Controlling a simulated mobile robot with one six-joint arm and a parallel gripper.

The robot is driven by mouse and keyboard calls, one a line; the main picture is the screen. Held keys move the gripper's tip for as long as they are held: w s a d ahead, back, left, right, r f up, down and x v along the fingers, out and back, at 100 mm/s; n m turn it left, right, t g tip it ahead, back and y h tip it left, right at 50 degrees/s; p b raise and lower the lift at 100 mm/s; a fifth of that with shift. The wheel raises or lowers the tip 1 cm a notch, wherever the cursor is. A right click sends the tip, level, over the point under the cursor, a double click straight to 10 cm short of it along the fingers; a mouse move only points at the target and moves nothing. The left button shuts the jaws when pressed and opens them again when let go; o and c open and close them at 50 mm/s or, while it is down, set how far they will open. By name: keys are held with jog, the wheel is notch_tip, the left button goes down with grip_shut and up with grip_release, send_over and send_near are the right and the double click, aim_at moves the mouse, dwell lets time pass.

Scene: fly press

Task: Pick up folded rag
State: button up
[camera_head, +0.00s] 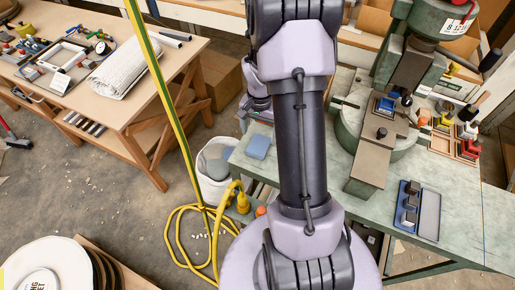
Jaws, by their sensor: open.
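A small blue folded piece that looks like the folded rag (258,146) lies flat near the left edge of the green workbench (463,205), left of my arm. My arm rises through the middle of the camera_head view and covers part of the bench. Some of my wrist links show behind the arm, above the blue piece. My gripper's fingers cannot be made out, and nothing is seen touching the blue piece.
The green fly press (408,62) stands on the bench at right, with a blue tray (429,213) of dark blocks before it. A white bucket (213,187) and yellow hose (175,236) are on the floor. A wooden table (150,105) stands at left.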

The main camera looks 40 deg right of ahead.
aim_at(259, 144)
notch_tip(259, 144, down, 6)
jog(key=b, duration=0.2)
jog(key=shift+a+b, duration=0.15)
jog(key=shift+b, duration=0.25)
jog(key=shift+r, duration=0.2)
jog(key=shift+c, duration=0.5)
jog(key=c, duration=1.4)
jog(key=shift+o, duration=0.2)
jog(key=shift+r, duration=0.15)
jog(key=shift+r+p, duration=0.35)
jog(key=shift+p, duration=0.05)
jog(key=r+p, duration=0.1)
jog(key=r, duration=0.2)
jog(key=shift+s+p, duration=0.35)
jog(key=s, duration=0.5)
jog(key=s+p, duration=0.1)
jog(key=s, duration=0.4)
jog(key=s+r+p, duration=0.1)
jog(key=s, duration=0.4)
jog(key=shift+s, duration=0.15)
